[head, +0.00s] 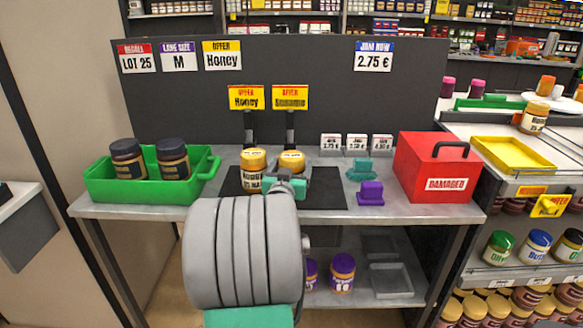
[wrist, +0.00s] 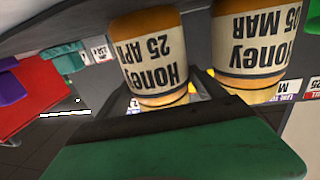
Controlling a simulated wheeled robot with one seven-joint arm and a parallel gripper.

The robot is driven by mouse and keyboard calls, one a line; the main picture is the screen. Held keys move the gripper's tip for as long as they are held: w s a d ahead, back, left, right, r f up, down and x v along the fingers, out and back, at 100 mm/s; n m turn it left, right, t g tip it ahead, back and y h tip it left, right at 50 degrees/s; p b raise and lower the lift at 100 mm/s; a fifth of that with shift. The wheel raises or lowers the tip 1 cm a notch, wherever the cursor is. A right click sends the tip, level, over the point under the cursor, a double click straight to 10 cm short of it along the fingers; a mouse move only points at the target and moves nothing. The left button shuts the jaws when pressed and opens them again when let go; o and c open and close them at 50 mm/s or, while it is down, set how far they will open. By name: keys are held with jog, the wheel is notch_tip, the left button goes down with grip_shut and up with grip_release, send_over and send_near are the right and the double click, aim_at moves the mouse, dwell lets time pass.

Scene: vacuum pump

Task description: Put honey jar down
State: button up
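Two honey jars with yellow lids stand side by side at the middle of the grey table. The left jar (head: 252,177) is on a black mat and reads "05 MAR" in the wrist view (wrist: 252,42). The right jar (head: 291,158) reads "25 APR" in the wrist view (wrist: 153,58). My gripper (head: 285,186), with teal parts, is at the right jar, its fingers along the jar's sides and seemingly shut on it. My gripper hides most of that jar in the head view, and its base is hidden, so contact with the table is unclear.
A green crate (head: 140,190) with two dark-lidded jars stands left. A red "DAMAGED" box (head: 420,150) stands right. Teal (head: 362,170) and purple (head: 370,195) blocks lie between. Yellow "Honey" (head: 246,97) and "Sesame" (head: 290,97) signs rise behind the jars.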

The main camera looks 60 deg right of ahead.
jog(key=shift+o, duration=1.2)
